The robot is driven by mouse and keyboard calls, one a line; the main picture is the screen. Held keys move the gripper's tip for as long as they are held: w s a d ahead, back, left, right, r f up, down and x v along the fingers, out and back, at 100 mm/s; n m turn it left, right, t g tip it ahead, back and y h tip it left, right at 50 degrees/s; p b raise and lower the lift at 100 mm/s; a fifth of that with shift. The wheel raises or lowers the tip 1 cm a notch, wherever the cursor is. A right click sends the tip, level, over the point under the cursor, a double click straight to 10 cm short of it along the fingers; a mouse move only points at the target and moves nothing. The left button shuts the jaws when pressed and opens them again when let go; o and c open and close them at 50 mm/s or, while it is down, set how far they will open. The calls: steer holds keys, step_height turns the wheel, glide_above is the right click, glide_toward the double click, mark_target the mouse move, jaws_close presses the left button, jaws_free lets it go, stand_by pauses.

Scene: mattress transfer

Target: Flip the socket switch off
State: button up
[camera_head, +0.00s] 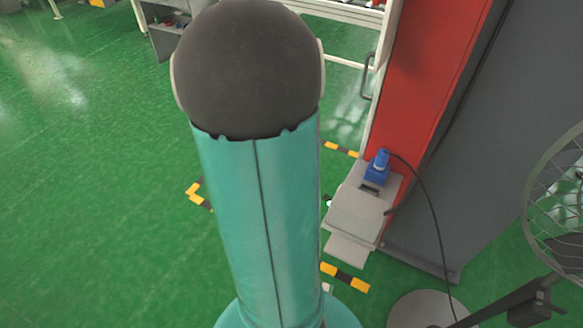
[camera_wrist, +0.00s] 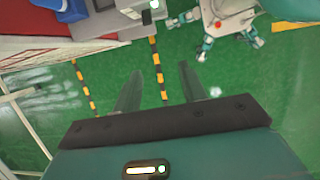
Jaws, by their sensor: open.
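The grey socket box (camera_head: 356,214) is on the side of the red cabinet in the head view, with a blue plug (camera_head: 378,167) in its upper part. In the wrist view the grey box (camera_wrist: 108,22) is at the top, and part of the blue plug (camera_wrist: 70,10) shows at the top left. I cannot clearly make out the switch. My gripper (camera_wrist: 159,70) is open and empty, with both fingers over green floor and apart from the box. The gripper is not visible in the head view, where my arm fills the middle.
The red cabinet (camera_head: 424,75) has a grey side panel. A black cable (camera_head: 430,200) runs from the plug towards a fan (camera_head: 560,200) at the right. Yellow-black floor tape (camera_head: 345,278) lies near the box. The green floor at left is open.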

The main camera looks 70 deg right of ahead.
mark_target(325, 196)
steer(key=shift+g+y, duration=0.3)
steer(key=s+d+x, duration=0.1)
steer(key=x, duration=0.4)
steer(key=s+x, duration=0.1)
steer(key=x, duration=0.5)
steer(key=s+d+r+x, duration=0.1)
steer(key=x, duration=0.5)
steer(key=shift+w+d+r, duration=0.1)
steer(key=shift+d, duration=0.2)
steer(key=shift+c, duration=0.2)
jaws_close()
